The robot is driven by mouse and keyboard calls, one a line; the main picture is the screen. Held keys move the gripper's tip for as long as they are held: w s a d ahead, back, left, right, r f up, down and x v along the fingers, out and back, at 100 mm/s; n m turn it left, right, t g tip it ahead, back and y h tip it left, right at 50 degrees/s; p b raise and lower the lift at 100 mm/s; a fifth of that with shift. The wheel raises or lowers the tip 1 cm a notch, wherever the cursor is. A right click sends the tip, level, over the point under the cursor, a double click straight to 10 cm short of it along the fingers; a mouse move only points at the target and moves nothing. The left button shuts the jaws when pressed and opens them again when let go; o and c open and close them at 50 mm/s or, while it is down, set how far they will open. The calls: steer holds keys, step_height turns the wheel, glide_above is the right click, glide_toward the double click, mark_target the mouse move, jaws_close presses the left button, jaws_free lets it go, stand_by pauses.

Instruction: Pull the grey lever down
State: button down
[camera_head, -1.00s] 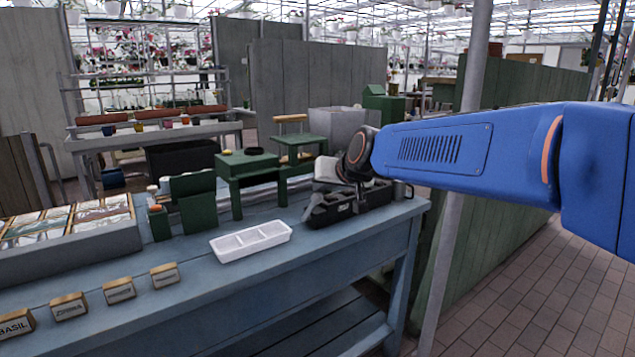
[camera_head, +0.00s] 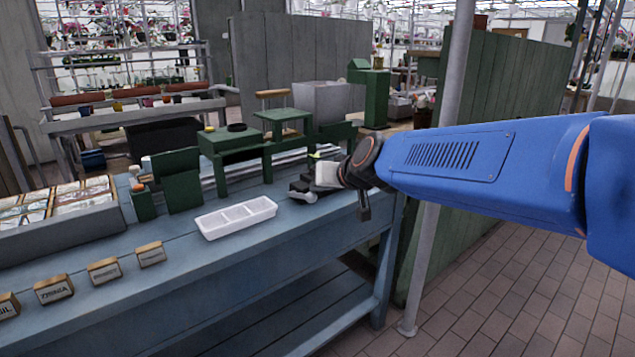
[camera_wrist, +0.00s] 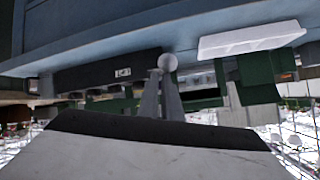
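My gripper (camera_head: 306,190) is at the end of the blue arm, low over the right part of the blue bench. In the wrist view, narrow grey prongs stand in the middle. A round pale knob on a grey stem (camera_wrist: 168,63), apparently the grey lever, shows among them. I cannot tell clearly which prongs are lever and which are fingers, or whether they touch. The knob overlaps the right end of a black box with a small label (camera_wrist: 105,73). In the head view the lever is not clearly visible behind my wrist. The finger opening is unclear.
A white divided tray (camera_head: 236,217) lies left of my gripper. Green stands (camera_head: 233,142) stand behind it. Wooden name blocks (camera_head: 105,271) line the bench's front left. A grey post (camera_head: 440,165) rises right of the bench (camera_head: 215,285). Paved floor lies open at right.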

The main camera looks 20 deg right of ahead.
steer(key=shift+s+a+f, duration=0.1)
steer(key=shift+s+f, duration=0.1)
steer(key=shift+f, duration=0.3)
steer(key=shift+s+f, duration=0.15)
steer(key=shift+f, duration=0.35)
step_height(320, 180, up, 5)
steer(key=w+d, duration=0.2)
steer(key=s+d, duration=0.1)
steer(key=s, duration=0.8)
steer(key=shift+s+d, duration=0.15)
steer(key=shift+s, duration=0.25)
steer(key=s+f+n+g+h, duration=0.1)
steer(key=s+f+g, duration=0.5)
steer(key=s+f, duration=1.1)
steer(key=s, duration=0.4)
steer(key=shift+a+n+g+h, duration=0.3)
steer(key=shift+h, duration=0.1)
